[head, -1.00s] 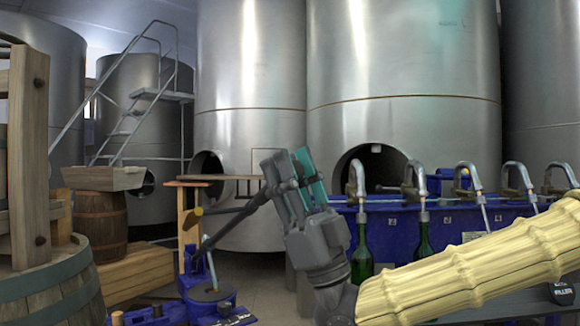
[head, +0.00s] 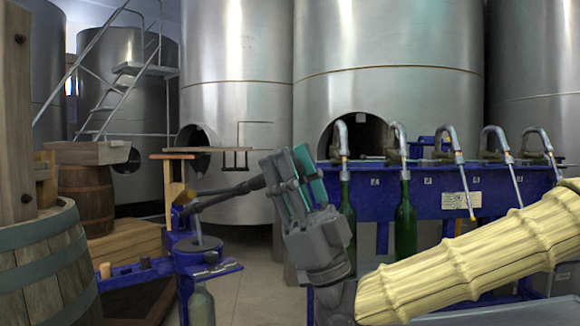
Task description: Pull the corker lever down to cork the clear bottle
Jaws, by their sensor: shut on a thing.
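The blue corker (head: 205,268) stands at lower left, with a round dark plate on top. Its dark lever (head: 232,198) slopes up to the right from the corker to my gripper. My gripper (head: 287,180), dark grey with teal finger pads, is shut on the lever's upper end, which is partly hidden by the fingers. The clear bottle (head: 201,306) is upright under the corker's head. Only its neck and shoulder show, and its lower part is cut off by the frame edge. I cannot see whether a cork is in its mouth.
A blue filler (head: 455,205) with several bent spouts stands at right, with green bottles (head: 405,222) under it. A wooden barrel (head: 45,260) stands close at left. Large steel tanks (head: 385,70) fill the back. Some floor (head: 262,275) is clear between corker and filler.

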